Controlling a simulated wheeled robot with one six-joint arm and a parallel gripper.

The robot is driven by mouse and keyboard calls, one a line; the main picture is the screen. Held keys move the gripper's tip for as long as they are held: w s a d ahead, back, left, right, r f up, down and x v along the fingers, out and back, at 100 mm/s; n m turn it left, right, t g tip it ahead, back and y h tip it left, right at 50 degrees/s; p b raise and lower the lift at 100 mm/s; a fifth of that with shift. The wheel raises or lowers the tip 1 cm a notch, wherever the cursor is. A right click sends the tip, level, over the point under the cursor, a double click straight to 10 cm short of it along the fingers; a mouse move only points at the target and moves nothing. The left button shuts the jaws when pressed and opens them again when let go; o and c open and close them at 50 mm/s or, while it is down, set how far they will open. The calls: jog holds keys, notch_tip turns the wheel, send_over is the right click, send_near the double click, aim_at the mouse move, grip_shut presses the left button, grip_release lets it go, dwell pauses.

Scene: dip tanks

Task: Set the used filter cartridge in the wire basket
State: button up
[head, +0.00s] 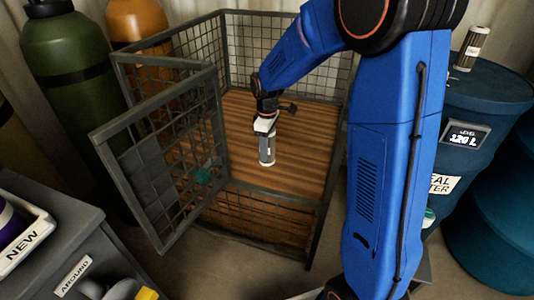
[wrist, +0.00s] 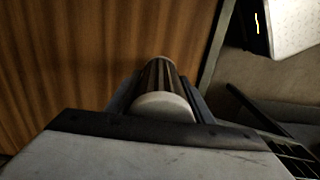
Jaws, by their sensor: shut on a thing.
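My gripper (head: 265,122) is shut on a filter cartridge (head: 267,152), a short cylinder with a white end cap. In the wrist view the cartridge (wrist: 162,88) shows brownish pleats between the jaws, with wooden boards behind it. A wire-mesh enclosure (head: 213,70) with a wooden floor looks like the wire basket; its mesh front gate (head: 150,165) stands open at the left. The cartridge hangs upright within the mesh walls, over the boards. I cannot tell whether its lower end touches them. A second, similar cartridge (head: 471,48) stands on a blue drum (head: 490,95) at the right.
A green cylinder (head: 68,75) and an orange one (head: 140,20) stand behind the gate. A grey cabinet (head: 95,245) at lower left bears a white tray marked NEW (head: 30,240). The wooden floor (head: 300,130) around the held cartridge looks clear.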

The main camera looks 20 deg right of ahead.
jog(key=shift+f, duration=2.3)
jog(key=shift+f, duration=0.1)
jog(key=o, duration=1.3)
notch_tip(320, 180, up, 12)
jog(key=shift+r, duration=0.1)
